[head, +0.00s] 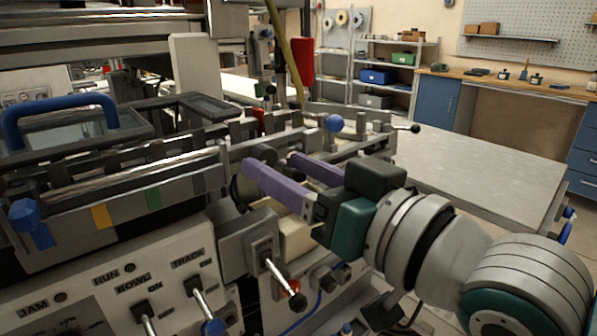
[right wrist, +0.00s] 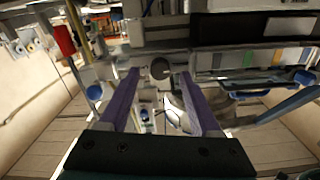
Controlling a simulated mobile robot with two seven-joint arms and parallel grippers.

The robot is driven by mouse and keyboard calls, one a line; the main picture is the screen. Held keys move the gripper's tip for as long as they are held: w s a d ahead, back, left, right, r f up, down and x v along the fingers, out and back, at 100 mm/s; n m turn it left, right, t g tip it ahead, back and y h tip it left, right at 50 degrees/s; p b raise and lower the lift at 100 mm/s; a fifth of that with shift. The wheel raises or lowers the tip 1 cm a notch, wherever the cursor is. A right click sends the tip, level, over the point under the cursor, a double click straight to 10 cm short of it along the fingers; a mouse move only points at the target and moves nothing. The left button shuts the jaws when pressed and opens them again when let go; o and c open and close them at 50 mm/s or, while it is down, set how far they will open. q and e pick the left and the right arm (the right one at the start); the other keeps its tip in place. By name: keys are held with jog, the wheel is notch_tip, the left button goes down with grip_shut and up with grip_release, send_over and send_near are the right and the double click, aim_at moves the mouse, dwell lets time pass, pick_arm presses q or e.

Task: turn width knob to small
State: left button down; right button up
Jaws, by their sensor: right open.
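My right gripper (head: 273,163) has two purple fingers, spread apart with nothing between their tips. It reaches from the right toward the front rail of the machine. In the right wrist view, a dark round knob-like part (right wrist: 160,68) shows in line with the gap between the fingertips. I cannot tell whether the fingers touch it. I see no label that marks a width knob, and cannot tell its setting. In the head view, a blue knob (head: 335,123) stands on the machine beyond the fingers, and another blue knob (head: 24,214) is at the far left. My left gripper is not in view.
The control panel (head: 118,262) below has JAM, RUN, BOWL and TRACK labels and toggle levers. A grey table (head: 480,175), shelves (head: 390,75) and a workbench (head: 510,85) stand behind.

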jog(key=v, duration=0.8)
jog(key=s+d+f+m+g+h+p, duration=0.1)
jog(key=s+d+m+g+h+p, duration=0.1)
jog(key=s+d+g+h+p, duration=0.6)
jog(key=s+d+f+m+g+h+p, duration=0.1)
jog(key=s+d+f+g+h+p, duration=0.2)
jog(key=s, duration=0.9)
notch_tip(320, 180, up, 37)
jog(key=d+p, duration=0.1)
jog(key=p, duration=3.4)
jog(key=shift+w+y, duration=0.3)
